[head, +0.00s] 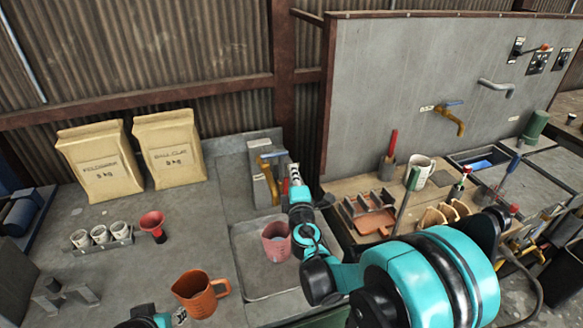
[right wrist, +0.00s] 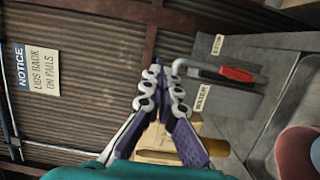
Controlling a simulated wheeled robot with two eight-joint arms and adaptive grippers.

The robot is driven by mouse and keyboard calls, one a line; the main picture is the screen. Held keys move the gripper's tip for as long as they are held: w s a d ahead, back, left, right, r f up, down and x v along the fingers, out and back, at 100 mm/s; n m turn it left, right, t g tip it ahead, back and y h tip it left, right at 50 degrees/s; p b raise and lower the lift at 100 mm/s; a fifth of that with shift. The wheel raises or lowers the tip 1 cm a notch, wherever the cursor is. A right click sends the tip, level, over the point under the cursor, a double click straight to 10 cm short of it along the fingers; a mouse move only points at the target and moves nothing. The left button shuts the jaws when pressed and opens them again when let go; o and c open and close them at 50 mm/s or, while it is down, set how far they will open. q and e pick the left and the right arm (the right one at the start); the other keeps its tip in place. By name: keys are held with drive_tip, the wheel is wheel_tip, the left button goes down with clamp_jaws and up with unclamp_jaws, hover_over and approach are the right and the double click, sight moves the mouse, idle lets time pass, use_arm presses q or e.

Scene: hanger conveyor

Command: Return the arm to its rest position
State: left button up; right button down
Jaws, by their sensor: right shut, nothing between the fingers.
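My right arm (head: 425,275) reaches in from the lower right of the head view. My right gripper (head: 295,178) points up and away from me, in front of the tap block at the back of the counter. In the right wrist view its fingertips (right wrist: 164,70) are together with nothing between them. My left gripper (head: 180,316) shows only in part at the bottom edge, close to an orange mug (head: 198,293); whether it is open or shut is unclear.
A pink cup (head: 276,241) stands in a shallow tray (head: 245,262) beside my right arm. A brass tap (head: 268,180), a red funnel (head: 153,226), small white cups (head: 100,234) and two paper bags (head: 168,150) are on the counter. Tools (head: 372,215) crowd the right-hand bench.

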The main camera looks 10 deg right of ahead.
use_arm(q)
drive_tip(key=shift+w+a+r+p, duration=0.15)
drive_tip(key=shift+w+r+p, duration=0.3)
drive_tip(key=shift+w, duration=0.1)
use_arm(e)
drive_tip(key=s, duration=0.7)
drive_tip(key=shift+d+f, duration=0.2)
drive_tip(key=s+d+f+m+g+h+b, duration=0.1)
drive_tip(key=s+d+f+m+g+h, duration=0.2)
drive_tip(key=s+d+m+g, duration=0.5)
use_arm(q)
wheel_tip(320, 180, down, 2)
drive_tip(key=shift+f+b, duration=0.1)
drive_tip(key=shift+b, duration=0.5)
use_arm(e)
drive_tip(key=s+a+f+m+g+y, duration=0.1)
drive_tip(key=s+a+f+m+y, duration=0.1)
drive_tip(key=s, duration=0.5)
drive_tip(key=s+a+f+m+g+y, duration=0.1)
drive_tip(key=s+a+f+m+y, duration=0.2)
drive_tip(key=s+a+m, duration=0.3)
drive_tip(key=shift+s+a+f+g+y, duration=0.3)
drive_tip(key=shift+s+a+f+g, duration=0.1)
drive_tip(key=shift+s+a+f, duration=0.35)
